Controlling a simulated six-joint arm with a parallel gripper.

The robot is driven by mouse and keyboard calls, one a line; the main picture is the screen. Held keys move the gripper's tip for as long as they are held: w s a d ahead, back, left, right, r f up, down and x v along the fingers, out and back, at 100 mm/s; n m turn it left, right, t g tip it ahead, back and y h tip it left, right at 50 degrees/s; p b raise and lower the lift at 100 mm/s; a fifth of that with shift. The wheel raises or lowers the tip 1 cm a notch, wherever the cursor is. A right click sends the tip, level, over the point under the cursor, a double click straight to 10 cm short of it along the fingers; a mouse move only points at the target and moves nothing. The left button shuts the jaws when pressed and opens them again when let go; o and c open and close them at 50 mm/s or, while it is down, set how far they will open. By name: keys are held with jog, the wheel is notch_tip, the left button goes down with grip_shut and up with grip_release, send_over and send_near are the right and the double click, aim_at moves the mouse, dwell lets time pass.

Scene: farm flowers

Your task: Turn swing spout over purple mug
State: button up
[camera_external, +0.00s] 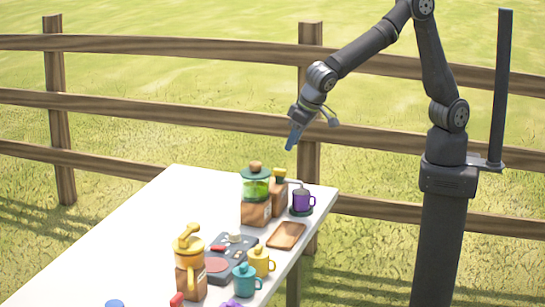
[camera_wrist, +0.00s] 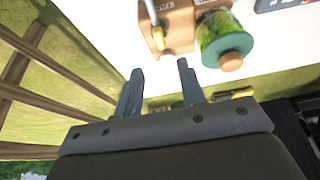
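The purple mug (camera_external: 301,203) stands upright on a dark round base at the far right corner of the table. Beside it is a wooden block (camera_external: 278,203) with a yellow top and a thin pale spout (camera_external: 296,182) reaching toward the mug. In the wrist view, the pale, yellow-tipped spout (camera_wrist: 154,22) lies beside the wooden block (camera_wrist: 181,22). My gripper (camera_external: 291,145) is in the air above the far end of the table. In the wrist view my gripper (camera_wrist: 160,66) has its fingers apart with nothing held. I cannot make out the mug there.
A green glass jar on a wooden base (camera_external: 255,210) stands left of the block. Nearer are a wooden tray (camera_external: 287,235), a dark panel (camera_external: 233,246), yellow (camera_external: 261,263) and teal (camera_external: 245,280) mugs, and an orange dispenser (camera_external: 190,252). The table's left side is clear.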

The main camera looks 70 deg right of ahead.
aim_at(281, 169)
jog(key=v, duration=0.8)
jog(key=x, duration=1.7)
jog(key=shift+w+f, duration=0.15)
jog(key=shift+f, duration=0.1)
jog(key=shift+d+f, duration=0.1)
jog(key=shift+f, duration=0.1)
jog(key=shift+r+n, duration=0.2)
jog(key=shift+n, duration=0.5)
jog(key=shift+d+n+g+y, duration=0.15)
jog(key=shift+n+y, duration=0.5)
jog(key=shift+n, duration=0.85)
jog(key=shift+n+g+y, duration=0.25)
jog(key=shift+n+y, duration=0.4)
jog(key=shift+n, duration=0.85)
jog(key=v, duration=0.6)
